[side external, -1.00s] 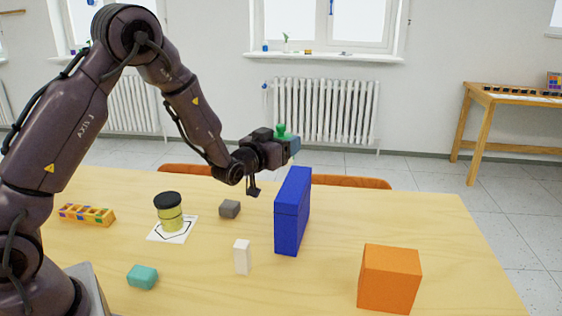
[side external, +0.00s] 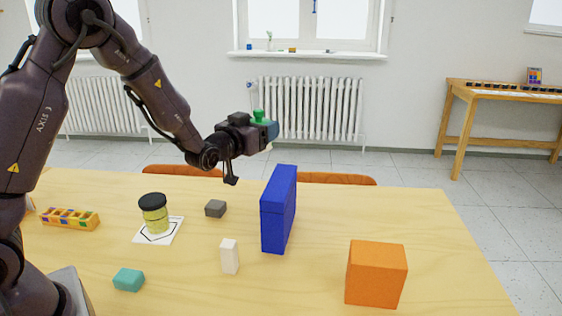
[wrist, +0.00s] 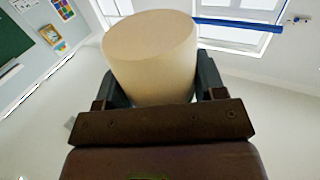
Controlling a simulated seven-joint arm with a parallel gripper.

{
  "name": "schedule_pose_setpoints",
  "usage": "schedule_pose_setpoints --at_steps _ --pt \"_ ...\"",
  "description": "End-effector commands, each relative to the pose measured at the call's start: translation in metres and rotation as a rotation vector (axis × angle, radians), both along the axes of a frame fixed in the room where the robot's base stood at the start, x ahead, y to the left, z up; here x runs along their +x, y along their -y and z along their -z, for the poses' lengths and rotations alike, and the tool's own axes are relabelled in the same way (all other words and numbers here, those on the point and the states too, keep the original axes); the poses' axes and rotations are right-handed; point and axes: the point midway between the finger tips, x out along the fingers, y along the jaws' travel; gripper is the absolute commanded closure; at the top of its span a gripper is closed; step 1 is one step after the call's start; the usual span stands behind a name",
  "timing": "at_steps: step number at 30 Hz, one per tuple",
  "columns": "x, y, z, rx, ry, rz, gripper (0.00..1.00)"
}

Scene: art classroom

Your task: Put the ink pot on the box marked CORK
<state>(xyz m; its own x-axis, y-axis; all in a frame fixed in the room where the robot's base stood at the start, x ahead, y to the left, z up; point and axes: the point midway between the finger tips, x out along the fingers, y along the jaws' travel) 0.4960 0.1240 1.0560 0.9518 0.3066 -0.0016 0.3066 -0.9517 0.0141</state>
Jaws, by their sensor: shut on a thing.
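In the wrist view the held thing is a plain cream cylinder (wrist: 150,65) between the two fingers. It is in the air above and a little left of the tall blue box (side external: 278,212), apart from it. An orange box (side external: 376,274) stands at the front right. No lettering shows on either box, so I cannot tell which is marked CORK.
A yellow jar with a black lid (side external: 154,214) stands on a white card (side external: 142,238). A grey block (side external: 215,209), white upright block (side external: 230,257), teal block (side external: 128,280) and paint tray (side external: 69,218) are on the table (side external: 310,290). The table's right side is mostly clear.

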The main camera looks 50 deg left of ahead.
Motion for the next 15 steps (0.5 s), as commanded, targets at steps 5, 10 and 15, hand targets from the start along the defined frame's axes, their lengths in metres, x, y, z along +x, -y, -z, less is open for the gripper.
schedule_pose_setpoints --at_steps 5,10,15 --pt "0.041 -0.01 0.026 0.001 -0.001 0.0 1.0" --pt "0.063 -0.016 0.054 -0.001 0.001 -0.001 1.0" --pt "0.074 -0.019 0.066 0.0 0.003 0.0 1.0"
